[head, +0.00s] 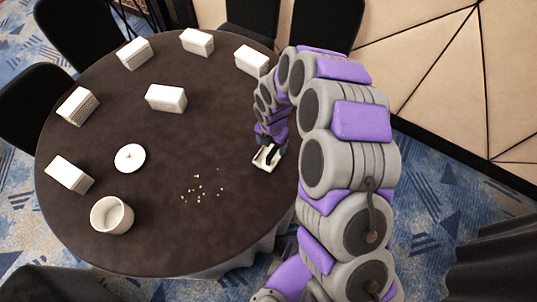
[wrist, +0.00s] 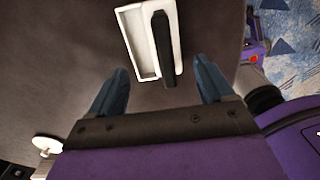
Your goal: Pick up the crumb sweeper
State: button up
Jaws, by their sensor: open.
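The crumb sweeper is a small white tray-like piece with a dark bar-shaped handle. In the head view the crumb sweeper (head: 264,163) lies on the right side of the round dark table (head: 130,190), partly covered by my gripper (head: 270,150). In the wrist view the crumb sweeper (wrist: 142,45) is at the top, its dark handle (wrist: 163,48) pointing down between my fingers. My gripper (wrist: 160,88) is open, one blue finger on each side of the handle's near end. I see no contact between the fingers and the handle.
Scattered crumbs (head: 203,190) lie left of the sweeper. A white pot (head: 111,215) and its lid (head: 130,158) are at the left. Several white boxes (head: 166,98) stand around the far and left table. Dark chairs (head: 80,30) ring the table. A panelled wall (head: 440,70) is at the right.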

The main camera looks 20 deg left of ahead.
aim_at(275, 157)
jog(key=shift+d+f, duration=0.2)
jog(key=shift+f, duration=0.7)
jog(key=shift+d+f+b, duration=0.3)
jog(key=shift+d+f, duration=0.25)
jog(key=shift+d, duration=0.3)
jog(key=f, duration=0.1)
jog(key=a+f, duration=0.1)
jog(key=f, duration=0.1)
jog(key=f+b, duration=0.1)
jog(key=shift+a+f, duration=0.5)
jog(key=shift+d+r, duration=0.15)
jog(key=shift+d, duration=0.3)
jog(key=shift+c, duration=0.7)
jog(key=shift+d, duration=0.2)
jog(key=shift+c, duration=1.4)
jog(key=shift+a, duration=0.45)
jog(key=c, duration=0.6)
jog(key=shift+c, duration=1.2)
jog(key=shift+d, duration=0.15)
